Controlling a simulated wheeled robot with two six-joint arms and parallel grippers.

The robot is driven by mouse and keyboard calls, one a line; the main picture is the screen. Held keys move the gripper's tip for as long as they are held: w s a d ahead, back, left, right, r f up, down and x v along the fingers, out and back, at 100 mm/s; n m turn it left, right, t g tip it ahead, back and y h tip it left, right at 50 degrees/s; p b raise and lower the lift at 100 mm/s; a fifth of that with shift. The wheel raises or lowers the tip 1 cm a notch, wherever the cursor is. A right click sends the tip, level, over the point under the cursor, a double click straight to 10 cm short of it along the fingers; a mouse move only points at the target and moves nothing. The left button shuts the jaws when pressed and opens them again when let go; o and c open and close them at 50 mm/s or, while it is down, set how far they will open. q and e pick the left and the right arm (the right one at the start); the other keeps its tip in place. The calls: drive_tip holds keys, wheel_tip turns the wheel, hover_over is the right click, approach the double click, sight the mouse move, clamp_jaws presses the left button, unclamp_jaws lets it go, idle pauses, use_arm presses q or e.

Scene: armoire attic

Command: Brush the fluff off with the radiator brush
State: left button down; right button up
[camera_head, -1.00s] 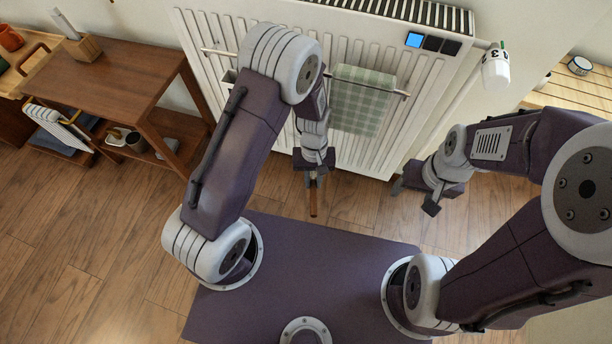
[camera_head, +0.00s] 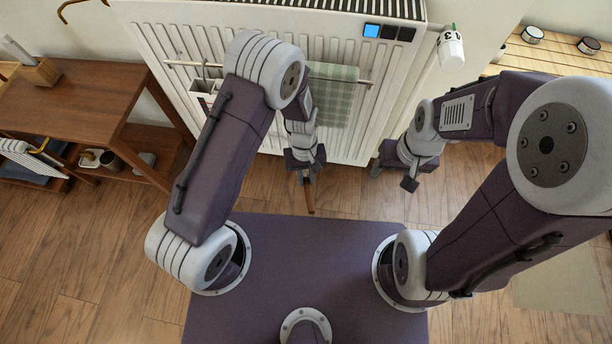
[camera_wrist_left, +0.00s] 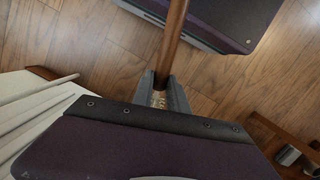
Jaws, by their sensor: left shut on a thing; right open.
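My left gripper (camera_head: 304,176) is low in front of the white radiator (camera_head: 215,45) and shut on a brown wooden handle (camera_head: 309,199), taken to be the radiator brush. In the left wrist view the handle (camera_wrist_left: 172,48) runs up from between the fingers (camera_wrist_left: 163,92). The brush's bristle end is not clearly visible. My right gripper (camera_head: 393,178) is open and empty, near the radiator's lower right corner. The radiator's dark top grille (camera_head: 340,6) is partly cut off by the picture's top edge. I cannot make out any fluff.
A green checked towel (camera_head: 333,96) hangs on a rail across the radiator. A white valve (camera_head: 451,48) stands at its right end. A wooden shelf unit (camera_head: 75,98) is at left, a slatted bench (camera_head: 560,60) at right. Floor shows between my base and the radiator.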

use_arm(q)
drive_tip(key=w+a+r+p, duration=0.15)
drive_tip(key=a+p, duration=0.25)
drive_tip(key=a, duration=0.8)
drive_tip(key=shift+s+d+p, duration=0.2)
drive_tip(key=shift+d+p, duration=0.25)
drive_tip(key=shift+d, duration=1.6)
drive_tip(key=shift+s+d+p, duration=0.25)
drive_tip(key=shift+d+p, duration=0.15)
drive_tip(key=shift+d, duration=1.6)
drive_tip(key=shift+s+d+p, duration=0.2)
drive_tip(key=shift+d+p, duration=0.25)
drive_tip(key=shift+d, duration=1.6)
drive_tip(key=shift+r, duration=0.15)
drive_tip(key=shift+w+a+p, duration=0.15)
drive_tip(key=shift+a+p, duration=0.05)
drive_tip(key=shift+a, duration=0.8)
drive_tip(key=shift+w+a+p, duration=0.1)
drive_tip(key=shift+a+p, duration=0.1)
drive_tip(key=shift+a, duration=0.8)
drive_tip(key=a+p, duration=0.1)
drive_tip(key=a, duration=0.7)
